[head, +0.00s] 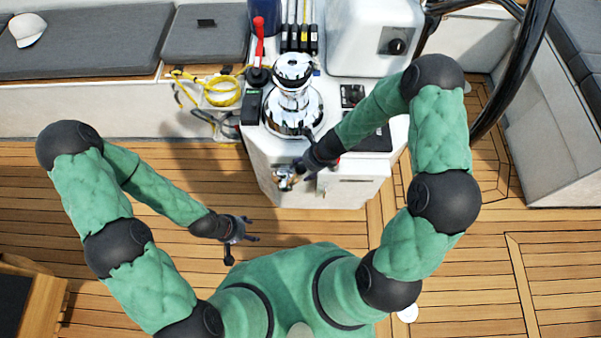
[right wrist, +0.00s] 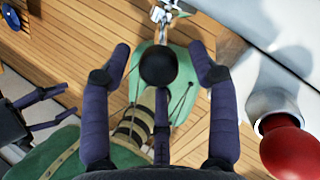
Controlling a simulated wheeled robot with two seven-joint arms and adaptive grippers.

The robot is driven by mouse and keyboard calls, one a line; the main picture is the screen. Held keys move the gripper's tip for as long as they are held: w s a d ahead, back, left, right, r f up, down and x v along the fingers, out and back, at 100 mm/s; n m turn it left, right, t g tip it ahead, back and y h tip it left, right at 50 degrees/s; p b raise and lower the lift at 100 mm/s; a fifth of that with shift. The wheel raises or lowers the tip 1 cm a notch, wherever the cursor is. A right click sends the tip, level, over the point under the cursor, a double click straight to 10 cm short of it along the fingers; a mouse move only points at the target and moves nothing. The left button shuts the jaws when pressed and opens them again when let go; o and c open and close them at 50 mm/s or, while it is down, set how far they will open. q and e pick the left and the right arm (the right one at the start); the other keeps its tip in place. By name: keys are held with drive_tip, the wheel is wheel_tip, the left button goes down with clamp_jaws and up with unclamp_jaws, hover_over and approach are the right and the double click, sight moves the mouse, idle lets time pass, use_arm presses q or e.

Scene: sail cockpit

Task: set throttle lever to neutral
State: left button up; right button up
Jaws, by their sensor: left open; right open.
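In the right wrist view a round black knob (right wrist: 158,66), which looks like the throttle lever's end, sits between my right gripper's spread fingers. A bright metal fitting (right wrist: 165,12) shows beyond it. I cannot tell whether a finger touches the knob. In the head view my right gripper (head: 291,175) is open at the front face of the white pedestal (head: 355,192), around shiny metal parts, and hides much of the lever. The lever's angle is unclear. My left gripper (head: 250,230) is open and empty above the wooden deck.
A red knob in a metal collar (right wrist: 287,145) stands close to my right gripper. A chrome winch (head: 292,105) and a red-handled lever (head: 259,45) are on the pedestal's top. Yellow rope (head: 222,92) lies by the left bench. The deck (head: 340,235) in front is clear.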

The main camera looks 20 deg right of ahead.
drive_tip(key=shift+b+x, duration=0.5)
drive_tip(key=shift+x, duration=0.9)
clamp_jaws()
drive_tip(key=shift+a+r+p, duration=0.1)
drive_tip(key=shift+r+p, duration=0.05)
drive_tip(key=shift+p, duration=0.2)
drive_tip(key=a+h+p, duration=0.1)
drive_tip(key=a+p, duration=0.1)
drive_tip(key=p, duration=0.3)
drive_tip(key=w+a+h+p, duration=0.1)
drive_tip(key=p, duration=0.5)
drive_tip(key=w+a+r+g+h+p, duration=0.1)
drive_tip(key=a+p, duration=0.1)
drive_tip(key=p, duration=0.4)
drive_tip(key=shift+a+h, duration=0.3)
drive_tip(key=shift+h, duration=0.1)
unclamp_jaws()
drive_tip(key=shift+s, duration=0.1)
